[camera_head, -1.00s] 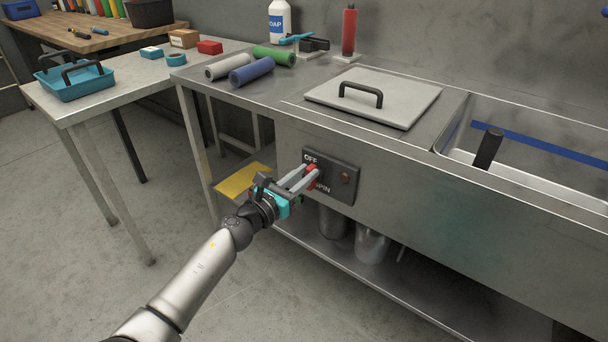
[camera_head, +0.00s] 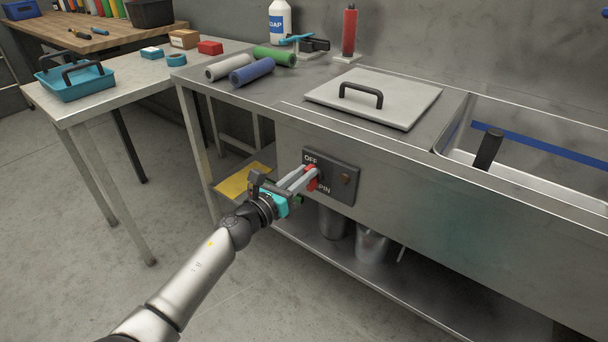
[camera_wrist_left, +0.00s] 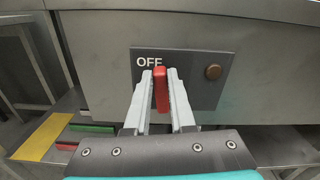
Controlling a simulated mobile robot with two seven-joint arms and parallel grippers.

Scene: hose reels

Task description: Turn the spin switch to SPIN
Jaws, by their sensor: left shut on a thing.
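The spin switch is a red lever (camera_head: 312,179) on a dark panel (camera_head: 344,174) on the steel bench front. The panel reads OFF above and SPIN below. In the left wrist view the red lever (camera_wrist_left: 161,88) stands nearly upright between the two grey fingers, just right of the word OFF; the SPIN label is hidden there. My left gripper (camera_head: 309,178) is shut on the red lever, one finger on each side of it. It also shows in the left wrist view (camera_wrist_left: 160,90). My right gripper is not in view.
A round brown button (camera_head: 345,179) sits on the panel's right. A lid (camera_head: 400,103) lies on the bench above, beside a sink basin (camera_head: 560,150). Metal containers (camera_head: 371,246) stand on the shelf below. A yellow sheet (camera_head: 243,181) lies behind my gripper.

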